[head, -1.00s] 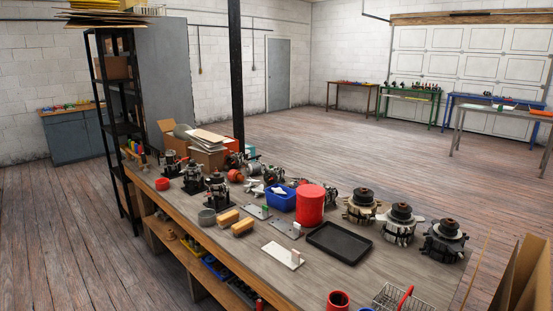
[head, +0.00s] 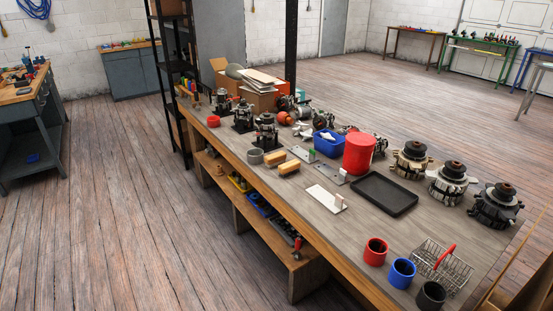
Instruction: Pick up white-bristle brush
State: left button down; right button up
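I cannot clearly make out a white-bristle brush on the long workbench (head: 240,172). Two tan, block-shaped pieces that may be brushes, a rear one (head: 275,158) and a front one (head: 289,167), lie side by side near the bench's front edge; no bristles can be told at this size. A flat white plate (head: 322,196) with a small upright block lies to their right. Neither of my grippers is in view.
A red cup (head: 375,252), a blue cup (head: 402,273), a dark cup (head: 430,296) and a wire basket (head: 452,268) stand at the near right end. A black tray (head: 384,194), a red canister (head: 358,153) and alternators (head: 411,160) sit behind. Wooden floor (head: 110,200) at left is clear.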

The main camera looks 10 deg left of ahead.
aim_at(279, 157)
jog(key=i+j+z, duration=0.1)
jog(key=z, duration=0.3)
jog(key=i+j+z, duration=0.1)
jog(key=z, duration=0.3)
jog(key=i+j+z, duration=0.1)
jog(key=j, duration=0.2)
jog(key=i+j+z, duration=0.1)
jog(key=j, duration=0.25)
jog(key=i+j, duration=0.25)
jog(key=i+j+z, duration=0.15)
jog(key=j, duration=0.3)
jog(key=i+j+z, duration=0.1)
jog(key=j, duration=0.25)
jog(key=i+j+z, duration=0.1)
jog(key=j, duration=0.25)
jog(key=i+j+u, duration=0.1)
jog(key=j+u, duration=0.25)
jog(key=i+j+u, duration=0.1)
jog(key=u, duration=0.25)
jog(key=i+j+u, duration=0.15)
jog(key=u, duration=0.2)
jog(key=i+j, duration=0.1)
jog(key=j, duration=0.6)
jog(key=i+j+z, duration=0.15)
jog(key=j, duration=1.2)
jog(key=i+z, duration=0.05)
jog(key=i, duration=0.05)
